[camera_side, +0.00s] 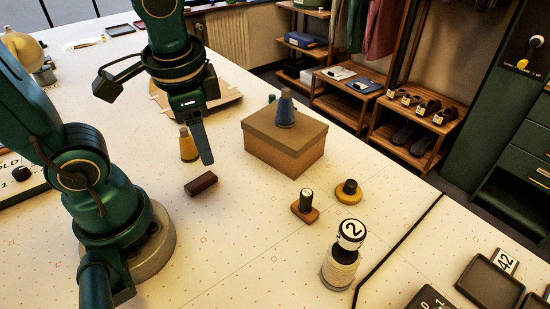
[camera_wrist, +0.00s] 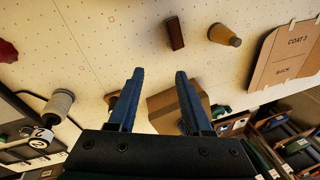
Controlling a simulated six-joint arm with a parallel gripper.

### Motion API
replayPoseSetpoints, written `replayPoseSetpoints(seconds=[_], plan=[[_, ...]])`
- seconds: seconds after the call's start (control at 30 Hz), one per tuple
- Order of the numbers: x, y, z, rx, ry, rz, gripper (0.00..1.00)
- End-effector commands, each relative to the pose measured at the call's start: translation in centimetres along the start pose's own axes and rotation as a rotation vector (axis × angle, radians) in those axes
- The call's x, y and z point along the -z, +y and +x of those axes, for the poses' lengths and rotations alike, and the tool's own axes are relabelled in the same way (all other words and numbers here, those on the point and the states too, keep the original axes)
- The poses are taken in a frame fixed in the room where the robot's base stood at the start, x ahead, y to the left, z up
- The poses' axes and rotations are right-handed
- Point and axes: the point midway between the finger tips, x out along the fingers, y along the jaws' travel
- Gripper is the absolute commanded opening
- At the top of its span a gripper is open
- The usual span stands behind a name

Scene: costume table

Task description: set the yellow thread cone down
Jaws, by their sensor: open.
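The yellow thread cone (camera_side: 187,146) stands upright on the white dotted table, left of the cardboard box. It also shows in the wrist view (camera_wrist: 224,35), at the upper right, clear of the fingers. My gripper (camera_side: 207,160) hangs just right of the cone in the side view, and I cannot tell its exact distance from the cone there. In the wrist view the gripper (camera_wrist: 160,75) is open, with nothing between its two blue fingers.
A cardboard box (camera_side: 272,148) with a blue cone (camera_side: 285,110) on it stands right of the gripper. A dark brown block (camera_side: 201,184) lies in front. Bare table lies in the front middle.

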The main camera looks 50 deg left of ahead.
Motion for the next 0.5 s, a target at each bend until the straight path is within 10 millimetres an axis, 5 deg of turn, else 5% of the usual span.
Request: replayPoseSetpoints(seconds=[0.2,0.5], plan=[[0.5,1.8,-1.9,-0.082,0.269,-0.231,0.5],[0.9,2.5,-2.8,-0.126,0.381,-0.332,0.5]])
